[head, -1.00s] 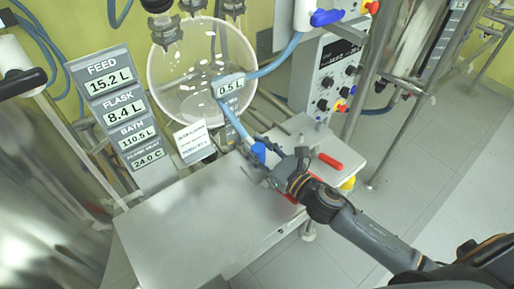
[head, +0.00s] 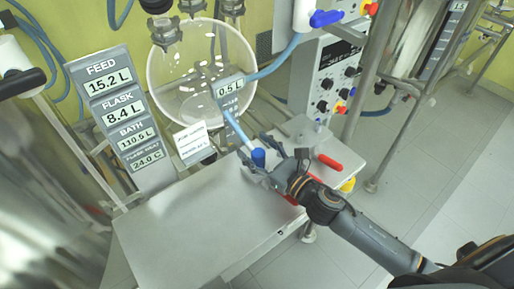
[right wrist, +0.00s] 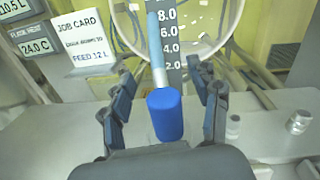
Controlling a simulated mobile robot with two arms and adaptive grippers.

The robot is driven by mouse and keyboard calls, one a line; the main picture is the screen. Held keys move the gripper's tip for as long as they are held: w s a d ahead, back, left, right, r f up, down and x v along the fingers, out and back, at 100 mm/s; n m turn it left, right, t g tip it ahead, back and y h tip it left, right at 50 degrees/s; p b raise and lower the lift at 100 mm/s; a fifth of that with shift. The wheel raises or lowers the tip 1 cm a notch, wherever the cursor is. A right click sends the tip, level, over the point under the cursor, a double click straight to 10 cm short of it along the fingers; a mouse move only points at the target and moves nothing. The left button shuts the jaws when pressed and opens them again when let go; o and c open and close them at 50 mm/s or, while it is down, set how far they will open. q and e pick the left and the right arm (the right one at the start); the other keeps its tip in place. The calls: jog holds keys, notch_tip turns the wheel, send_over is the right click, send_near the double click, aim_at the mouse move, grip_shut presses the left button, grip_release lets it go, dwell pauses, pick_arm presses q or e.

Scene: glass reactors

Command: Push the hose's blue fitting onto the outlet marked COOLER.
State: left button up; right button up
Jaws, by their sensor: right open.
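The hose's blue fitting (head: 258,157) stands at the back of the grey bench, at the lower end of the light blue hose (head: 237,129). In the right wrist view the fitting (right wrist: 165,115) is between the spread fingers of my right gripper (right wrist: 165,100), with gaps on both sides. The hose (right wrist: 158,45) rises from it. My right gripper (head: 262,154) is open and reaches in from the right. I cannot read the COOLER mark in either view. Metal stubs (right wrist: 233,126) stand on the bench to the right of the fitting. My left gripper is not in view.
A round glass flask (head: 200,75) hangs behind the bench. A job card (head: 190,142) and a display column (head: 125,120) stand at the left. A red-handled valve (head: 330,162) and control box (head: 330,70) are at the right. The bench top (head: 190,225) is clear in front.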

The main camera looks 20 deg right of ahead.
aim_at(261, 161)
jog(key=shift+s+d+f, duration=0.15)
jog(key=shift+s+f, duration=0.8)
jog(key=shift+f, duration=0.3)
jog(key=v, duration=0.3)
jog(key=r+v, duration=0.1)
jog(key=v, duration=0.5)
jog(key=shift+d+r, duration=0.35)
jog(key=shift+d, duration=0.05)
jog(key=shift+s+d+r, duration=0.1)
jog(key=shift+s+r, duration=0.15)
jog(key=shift+s, duration=0.2)
